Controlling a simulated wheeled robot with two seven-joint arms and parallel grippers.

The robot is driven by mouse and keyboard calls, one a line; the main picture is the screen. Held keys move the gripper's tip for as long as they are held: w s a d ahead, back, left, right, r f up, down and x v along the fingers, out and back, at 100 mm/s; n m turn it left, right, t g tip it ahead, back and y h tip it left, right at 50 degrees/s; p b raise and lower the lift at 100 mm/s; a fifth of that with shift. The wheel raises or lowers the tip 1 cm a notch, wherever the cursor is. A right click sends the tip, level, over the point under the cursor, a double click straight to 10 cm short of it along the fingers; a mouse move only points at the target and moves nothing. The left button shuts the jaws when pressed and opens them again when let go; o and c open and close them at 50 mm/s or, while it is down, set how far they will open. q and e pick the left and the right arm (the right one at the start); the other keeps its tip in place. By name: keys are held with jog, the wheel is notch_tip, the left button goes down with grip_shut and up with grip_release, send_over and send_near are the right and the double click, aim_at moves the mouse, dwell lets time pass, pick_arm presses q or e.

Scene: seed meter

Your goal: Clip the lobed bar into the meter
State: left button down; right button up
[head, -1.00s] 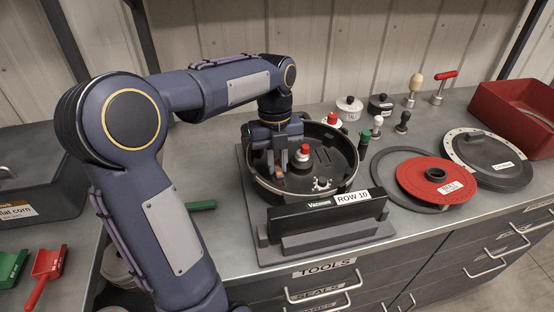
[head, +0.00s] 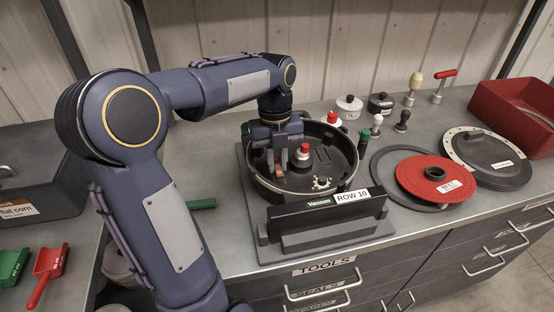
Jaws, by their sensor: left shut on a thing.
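The meter (head: 347,158) is a round black housing on a dark stand labelled ROW 10, in the middle of the bench. A red-topped hub (head: 303,152) stands inside it. My left gripper (head: 279,168) points down inside the left part of the housing, left of the hub. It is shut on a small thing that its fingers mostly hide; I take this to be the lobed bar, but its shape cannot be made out. A small orange patch shows at the fingertips. A pale metal piece (head: 322,183) lies at the front of the housing floor. My right gripper is out of view.
Right of the meter lie a dark ring (head: 377,176), a red disc (head: 420,175) and a grey round cover (head: 490,155). Several knobbed tools stand behind them. A red bin (head: 515,112) is at the far right. Red (head: 48,270) and green scoops lie at the left.

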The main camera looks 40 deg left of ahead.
pick_arm(q)
jog(key=shift+f, duration=0.1)
jog(key=shift+f, duration=0.75)
dwell(0.9)
jog(key=shift+s+f, duration=0.1)
jog(key=shift+f, duration=0.25)
dwell(1.1)
jog(key=c, duration=1.3)
grip_release()
jog(key=shift+s+f, duration=0.1)
jog(key=shift+c, duration=0.4)
